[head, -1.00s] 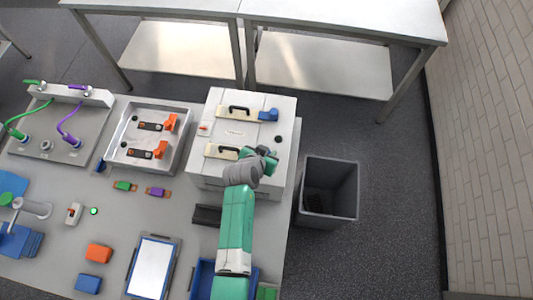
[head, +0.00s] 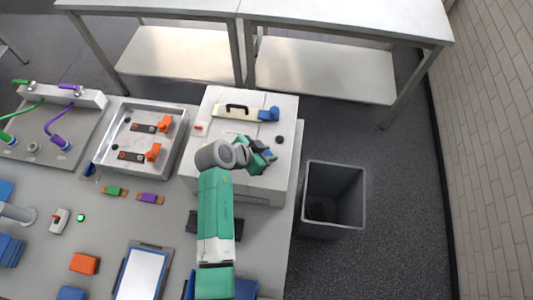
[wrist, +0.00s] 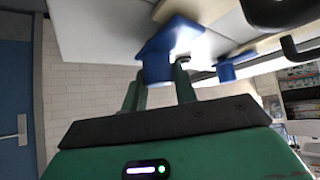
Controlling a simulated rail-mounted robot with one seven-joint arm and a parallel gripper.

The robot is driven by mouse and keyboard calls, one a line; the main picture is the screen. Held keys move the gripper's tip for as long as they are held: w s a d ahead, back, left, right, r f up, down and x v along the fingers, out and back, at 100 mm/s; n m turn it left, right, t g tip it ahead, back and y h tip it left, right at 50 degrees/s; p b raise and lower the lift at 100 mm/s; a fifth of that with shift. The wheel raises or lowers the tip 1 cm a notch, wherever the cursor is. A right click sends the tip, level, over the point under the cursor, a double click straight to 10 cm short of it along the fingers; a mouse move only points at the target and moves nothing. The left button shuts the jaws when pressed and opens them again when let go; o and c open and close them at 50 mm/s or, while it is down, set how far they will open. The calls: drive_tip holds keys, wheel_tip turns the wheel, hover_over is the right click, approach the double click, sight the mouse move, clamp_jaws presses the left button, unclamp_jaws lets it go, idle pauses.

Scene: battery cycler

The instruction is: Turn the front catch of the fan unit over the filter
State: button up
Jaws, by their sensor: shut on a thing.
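The fan unit (head: 211,108) is a white box at the centre of the head view. Its rear filter (head: 232,114) is a cream strip with a black handle, and the blue rear catch (head: 269,114) sits at its right end. My gripper (head: 266,158) is low over the front right of the unit; my wrist hides the front filter in the head view. In the wrist view my gripper (wrist: 160,76) is shut on the blue front catch (wrist: 166,42), which stands between the fingertips. A cream filter edge (wrist: 198,9) shows just beyond the catch. The second blue catch (wrist: 228,68) is farther right.
A tray with orange-handled parts (head: 112,160) stands left of the unit. A grey bin (head: 334,199) is on the floor to the right. A dark knob (head: 279,139) sits on the unit's top near my gripper. A black handle (wrist: 278,10) looms close in the wrist view.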

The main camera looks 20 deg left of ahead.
drive_tip(key=shift+f, duration=0.1)
drive_tip(key=o, duration=1)
drive_tip(key=v, duration=0.7)
drive_tip(key=shift+s+a+r, duration=0.15)
drive_tip(key=shift+s+r, duration=0.05)
drive_tip(key=shift+r, duration=0.15)
